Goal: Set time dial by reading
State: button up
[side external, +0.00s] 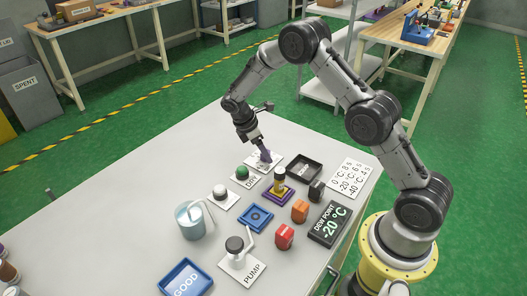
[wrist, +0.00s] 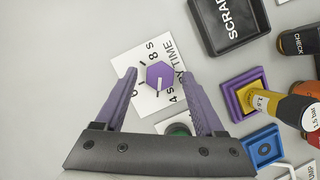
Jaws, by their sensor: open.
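The time dial is a purple hexagonal knob (wrist: 159,76) with a white pointer line, on a white plate (wrist: 148,104) lettered with TIME and second marks. In the wrist view the pointer line runs toward the picture's bottom; I cannot tell which mark it matches. My gripper (wrist: 160,73) is open, its purple fingers on either side of the knob with gaps visible. In the side view my gripper (side external: 264,156) is down at the dial plate and hides the knob. The dew point display (side external: 329,224) reads -20 °C. A white card (side external: 347,179) lists temperatures beside numbers, including 0, -20 and -40 °C.
A green DRY button (side external: 242,172) and the black SCRAP tray (side external: 304,168) flank the dial. A yellow-and-black column (side external: 279,183) stands on a purple base. Orange and red blocks, a beaker (side external: 190,222), the PUMP (side external: 236,248) and the blue GOOD tray (side external: 170,279) lie nearer.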

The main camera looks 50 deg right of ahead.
jog(key=shift+d+f, duration=0.1)
jog(key=shift+f, duration=0.15)
grip_shut()
jog(key=shift+m, duration=0.3)
jog(key=m+y, duration=0.1)
jog(key=m, duration=0.1)
jog(key=m+g, duration=0.1)
jog(key=m, duration=0.2)
jog(key=shift+w+d+r+g+y, duration=0.1)
jog(key=shift+d+g+y, duration=0.05)
jog(key=shift+g+y, duration=0.2)
jog(key=m+y, duration=0.1)
jog(key=m, duration=0.2)
jog(key=m+y, duration=0.1)
jog(key=m, duration=0.2)
jog(key=shift+d+g, duration=0.15)
jog(key=shift+g, duration=0.1)
dwell(0.4)
